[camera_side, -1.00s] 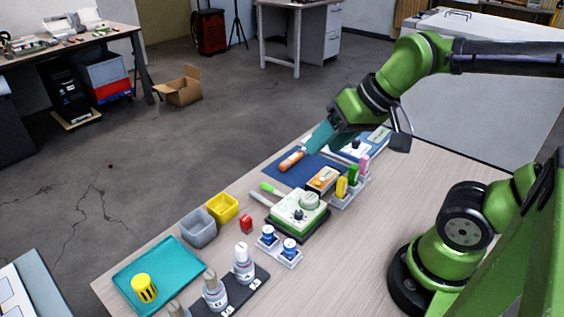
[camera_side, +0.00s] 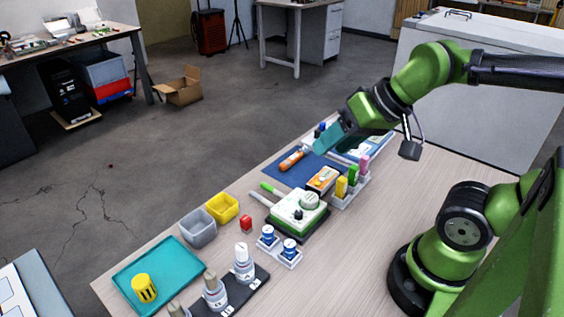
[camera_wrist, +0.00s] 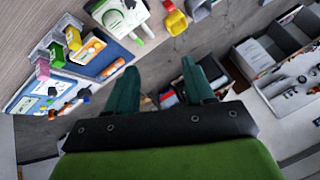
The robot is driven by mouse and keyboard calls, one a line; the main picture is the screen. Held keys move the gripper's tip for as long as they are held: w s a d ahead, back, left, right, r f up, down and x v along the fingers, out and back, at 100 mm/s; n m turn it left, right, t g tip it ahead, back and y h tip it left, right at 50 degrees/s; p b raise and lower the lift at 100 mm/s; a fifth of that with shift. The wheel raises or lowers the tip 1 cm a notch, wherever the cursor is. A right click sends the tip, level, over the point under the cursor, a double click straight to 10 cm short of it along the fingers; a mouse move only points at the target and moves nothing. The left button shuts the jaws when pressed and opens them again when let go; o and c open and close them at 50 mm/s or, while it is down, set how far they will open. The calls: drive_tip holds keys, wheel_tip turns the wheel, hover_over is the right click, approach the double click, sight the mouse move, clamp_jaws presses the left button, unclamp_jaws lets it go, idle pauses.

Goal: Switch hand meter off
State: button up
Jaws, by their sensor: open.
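The hand meter appears to be the small orange-cased device with a pale face (camera_side: 322,180), lying near the blue mat. It also seems to be the orange and white device (camera_wrist: 93,50) at the left in the wrist view. The state of its switch is too small to tell. My gripper (camera_side: 324,142), with teal fingers, is above the mat's far side, apart from the meter. In the wrist view the two fingers (camera_wrist: 158,68) stand apart with nothing between them.
An orange-handled tool (camera_side: 291,161) lies on the blue mat (camera_side: 280,178). A rack with yellow, green and pink items (camera_side: 347,198) stands right beside the meter. A green and white instrument (camera_side: 297,213) sits in front. Bare tabletop (camera_side: 400,190) lies toward my base.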

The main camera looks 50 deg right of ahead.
clamp_jaws()
idle(1.6)
